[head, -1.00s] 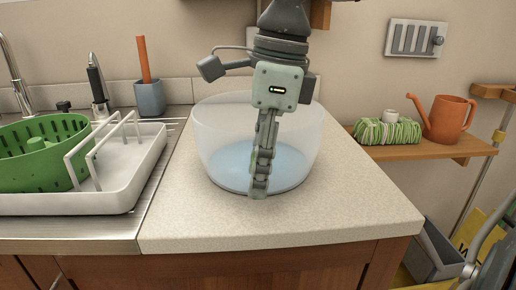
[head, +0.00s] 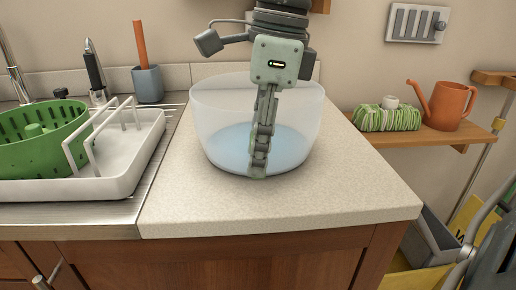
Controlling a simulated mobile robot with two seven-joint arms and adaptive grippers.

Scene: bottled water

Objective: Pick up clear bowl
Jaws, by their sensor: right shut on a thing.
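The clear bowl (head: 220,125) is a large translucent tub with a bluish bottom, upright over the right part of the counter. My right gripper (head: 259,168) comes down from above at the bowl's near side and is shut on the bowl. Its finger in view runs down the front of the wall, almost to the base. The other finger is hidden behind it. I cannot tell for sure whether the bowl's base touches the counter. My left gripper is not in view.
A white dish rack (head: 120,175) with a green colander (head: 40,150) stands left, by the sink taps. A blue-grey cup (head: 148,85) is behind it. A wooden shelf (head: 435,137) at right holds a striped bundle (head: 385,118) and an orange watering can (head: 447,105). The counter front (head: 280,205) is clear.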

